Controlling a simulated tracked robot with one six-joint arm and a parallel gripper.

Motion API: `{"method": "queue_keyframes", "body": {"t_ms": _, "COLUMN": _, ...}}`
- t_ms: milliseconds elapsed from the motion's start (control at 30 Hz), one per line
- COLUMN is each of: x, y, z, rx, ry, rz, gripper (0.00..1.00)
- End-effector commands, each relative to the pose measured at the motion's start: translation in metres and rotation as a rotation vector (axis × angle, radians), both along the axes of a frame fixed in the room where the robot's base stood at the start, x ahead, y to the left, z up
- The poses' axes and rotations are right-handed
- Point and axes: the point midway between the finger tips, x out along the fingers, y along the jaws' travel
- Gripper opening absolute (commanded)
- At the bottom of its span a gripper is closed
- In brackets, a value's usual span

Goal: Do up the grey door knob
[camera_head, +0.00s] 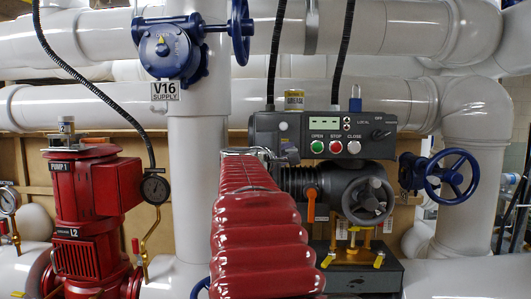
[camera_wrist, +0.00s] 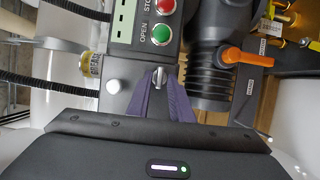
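The grey control box (camera_head: 264,142) carries two small knobs on its left part. The upper one is a pale round knob (camera_head: 283,126), also visible in the wrist view (camera_wrist: 113,86). The lower grey knob (camera_wrist: 158,74) shows in the wrist view between the tips of my gripper's purple fingers (camera_wrist: 157,82). The fingers stand close on both sides of it with a narrow gap. I cannot tell whether they press on it. In the head view my gripper (camera_head: 290,156) is at the box's lower left, partly hidden behind my red arm.
Green OPEN (camera_head: 316,146), red STOP (camera_head: 335,147) and white CLOSE buttons sit right of the knobs. Below are a ribbed dark actuator with an orange lever (camera_head: 311,203) and a grey handwheel (camera_head: 367,200). Blue valve V16 (camera_head: 168,48) and a red pump (camera_head: 88,200) stand left.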

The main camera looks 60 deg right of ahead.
Motion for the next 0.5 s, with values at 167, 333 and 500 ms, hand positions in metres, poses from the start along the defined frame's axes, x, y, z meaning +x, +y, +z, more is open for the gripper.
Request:
{"method": "queue_keyframes", "body": {"t_ms": 167, "x": -0.0001, "y": 0.0001, "z": -0.0002, "rx": 0.000, "ry": 0.000, "rz": 0.000, "gripper": 0.07}}
{"method": "queue_keyframes", "body": {"t_ms": 333, "x": -0.0002, "y": -0.0002, "z": -0.0006, "rx": 0.001, "ry": 0.000, "rz": -0.001, "gripper": 0.00}}
{"method": "queue_keyframes", "body": {"t_ms": 500, "x": -0.0009, "y": -0.0075, "z": -0.0012, "rx": 0.002, "ry": 0.001, "rz": -0.002, "gripper": 0.00}}
